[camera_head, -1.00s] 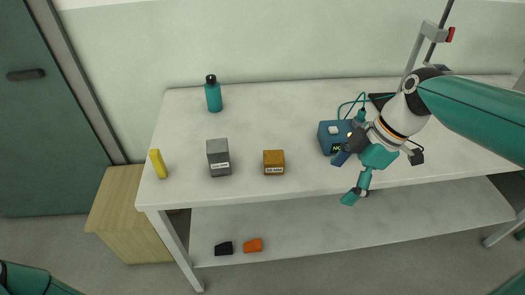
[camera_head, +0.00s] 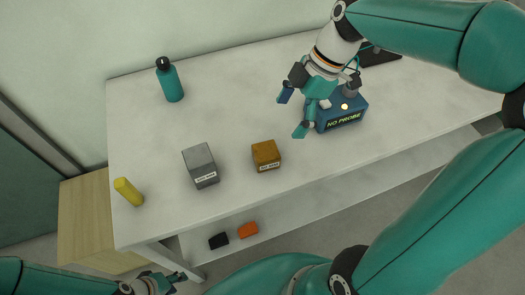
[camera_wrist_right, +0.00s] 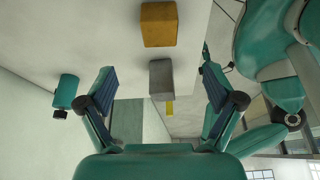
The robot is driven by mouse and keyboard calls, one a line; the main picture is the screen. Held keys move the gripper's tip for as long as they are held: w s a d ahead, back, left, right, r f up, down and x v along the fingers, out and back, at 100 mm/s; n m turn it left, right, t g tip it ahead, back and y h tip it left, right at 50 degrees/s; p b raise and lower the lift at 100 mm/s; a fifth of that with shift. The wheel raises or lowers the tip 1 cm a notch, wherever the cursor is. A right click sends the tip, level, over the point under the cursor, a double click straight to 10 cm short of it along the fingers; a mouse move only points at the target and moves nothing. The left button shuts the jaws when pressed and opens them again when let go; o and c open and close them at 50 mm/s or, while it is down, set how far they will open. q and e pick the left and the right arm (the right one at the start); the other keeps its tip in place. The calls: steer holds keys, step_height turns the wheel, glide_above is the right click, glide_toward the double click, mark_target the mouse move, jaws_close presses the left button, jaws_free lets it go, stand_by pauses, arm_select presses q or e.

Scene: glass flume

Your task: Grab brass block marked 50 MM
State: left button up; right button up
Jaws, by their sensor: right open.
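The brass block (camera_head: 266,155) stands on the white table near its front edge, with a small label on its front too blurred to read surely. It also shows in the right wrist view (camera_wrist_right: 158,24), at the top, beyond the fingertips. My right gripper (camera_head: 292,113) is open and empty, above the table to the right of the block and apart from it. In the right wrist view its two fingers (camera_wrist_right: 160,88) are spread wide. My left gripper (camera_head: 162,282) is low at the bottom left, away from the block; its fingers are too small to judge.
A grey labelled block (camera_head: 200,165) stands left of the brass block. A blue "NO PROBE" box (camera_head: 342,113) is close to my right gripper. A teal bottle (camera_head: 171,83) and yellow piece (camera_head: 128,191) stand further left. Black (camera_head: 218,241) and orange (camera_head: 247,230) pieces lie on the lower shelf.

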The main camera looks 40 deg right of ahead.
glide_above(267, 150)
steer(key=d, duration=0.2)
steer(key=f, duration=0.6)
steer(key=shift+s+f, duration=0.25)
steer(key=shift+s, duration=0.05)
steer(key=shift+p+x, duration=0.5)
steer(key=shift+x, duration=2.75)
steer(key=shift+s, duration=0.1)
steer(key=shift+c, duration=0.4)
steer(key=shift+d+r, duration=0.1)
jaws_close()
